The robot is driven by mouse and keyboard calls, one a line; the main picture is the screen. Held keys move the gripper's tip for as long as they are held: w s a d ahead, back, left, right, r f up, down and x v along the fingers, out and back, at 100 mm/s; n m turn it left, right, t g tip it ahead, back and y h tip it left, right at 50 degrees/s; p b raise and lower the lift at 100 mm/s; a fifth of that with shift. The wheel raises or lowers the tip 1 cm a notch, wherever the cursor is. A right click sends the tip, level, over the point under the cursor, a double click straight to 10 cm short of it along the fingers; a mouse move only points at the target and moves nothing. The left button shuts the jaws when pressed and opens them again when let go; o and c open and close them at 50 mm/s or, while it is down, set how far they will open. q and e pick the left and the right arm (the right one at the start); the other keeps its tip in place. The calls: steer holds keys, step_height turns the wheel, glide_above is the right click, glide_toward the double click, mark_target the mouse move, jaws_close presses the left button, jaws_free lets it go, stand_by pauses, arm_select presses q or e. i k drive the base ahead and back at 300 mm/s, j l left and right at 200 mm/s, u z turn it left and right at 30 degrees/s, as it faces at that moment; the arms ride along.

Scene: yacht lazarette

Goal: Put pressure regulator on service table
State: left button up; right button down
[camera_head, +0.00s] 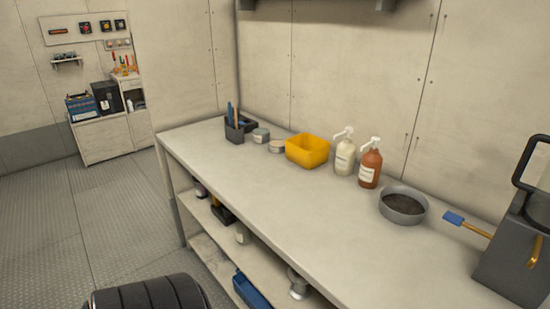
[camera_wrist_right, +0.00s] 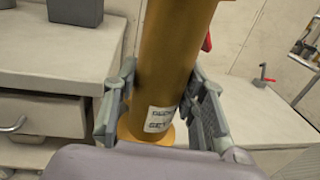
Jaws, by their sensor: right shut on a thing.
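A brass-coloured cylinder with a white label, apparently the pressure regulator (camera_wrist_right: 168,55), stands between the fingers of my right gripper (camera_wrist_right: 165,88) in the right wrist view. The fingers are shut on it from both sides, and its upper end runs out of the picture. A long pale table (camera_head: 235,180) with shelves below runs along the wall in the head view. I cannot tell for sure whether it is the service table. Neither gripper shows in the head view.
On the table are a dark tool holder (camera_head: 238,130), tins, a yellow bin (camera_head: 307,151), two pump bottles (camera_head: 370,166), a round pan (camera_head: 403,206), a blue-tipped brush (camera_head: 465,224) and a dark container (camera_head: 515,255). Its front left top is clear. A drawer cabinet (camera_wrist_right: 50,112) shows in the wrist view.

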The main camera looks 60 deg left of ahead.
mark_target(337, 233)
steer(key=j+z, duration=0.1)
steer(key=j, duration=0.45)
steer(key=k+j+z, duration=0.1)
steer(key=j, duration=0.4)
steer(key=j+z, duration=0.1)
steer(key=j, duration=0.4)
steer(key=k+j+z, duration=0.1)
steer(key=j, duration=0.45)
steer(key=k+j+z, duration=0.1)
steer(key=j, duration=0.4)
steer(key=k, duration=0.1)
